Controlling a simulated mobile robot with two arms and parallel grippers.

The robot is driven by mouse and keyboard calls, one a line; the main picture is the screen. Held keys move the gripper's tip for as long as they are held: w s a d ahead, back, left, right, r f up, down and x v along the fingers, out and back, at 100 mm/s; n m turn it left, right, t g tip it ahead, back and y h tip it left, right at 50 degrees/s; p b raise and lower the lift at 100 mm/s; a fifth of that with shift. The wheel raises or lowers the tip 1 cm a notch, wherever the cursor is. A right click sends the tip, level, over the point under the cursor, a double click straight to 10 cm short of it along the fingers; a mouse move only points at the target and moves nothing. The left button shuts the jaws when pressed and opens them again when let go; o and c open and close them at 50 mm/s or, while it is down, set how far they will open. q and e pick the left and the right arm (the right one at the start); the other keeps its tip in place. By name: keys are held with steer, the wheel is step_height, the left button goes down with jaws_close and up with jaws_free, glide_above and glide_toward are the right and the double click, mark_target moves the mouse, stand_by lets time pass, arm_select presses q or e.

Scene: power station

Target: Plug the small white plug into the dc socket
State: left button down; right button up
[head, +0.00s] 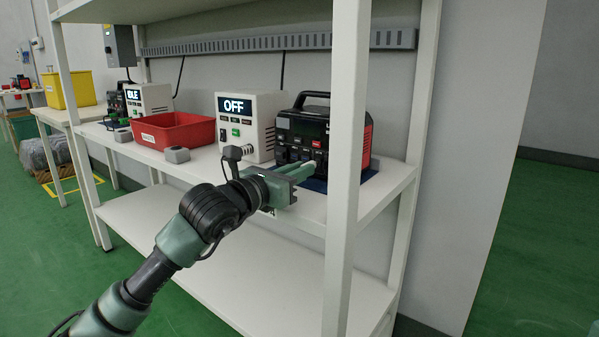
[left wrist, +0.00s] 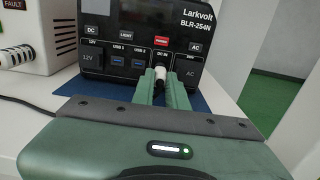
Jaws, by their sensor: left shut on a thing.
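The black power station (head: 302,132), marked Larkvolt BLR-254N, stands on the shelf top in the head view. Its front panel (left wrist: 215,57) fills the upper part of the left wrist view. The small white plug (left wrist: 160,72) is at the panel just below the "DC IN" label, in line with the socket there. The plug and my fingers hide the socket, so I cannot tell how deep the plug sits. My left gripper (left wrist: 160,82) is shut on the plug, its green fingers on either side. It also shows in the head view (head: 308,168), at the panel's lower front.
A white box reading "OFF" (head: 248,122) stands left of the power station. A red bin (head: 172,130) and a grey block (head: 177,155) are further left. A white rack post (head: 346,170) rises close right of my left gripper.

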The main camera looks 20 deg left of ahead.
stand_by(0.4)
arm_select(q)
steer(key=shift+w+d, duration=0.2)
steer(key=shift+w, duration=0.15)
steer(key=shift+w, duration=0.2)
steer(key=shift+w+d, duration=0.15)
steer(key=shift+w, duration=0.05)
stand_by(0.8)
steer(key=c, duration=1.3)
jaws_free()
steer(key=shift+c, duration=0.2)
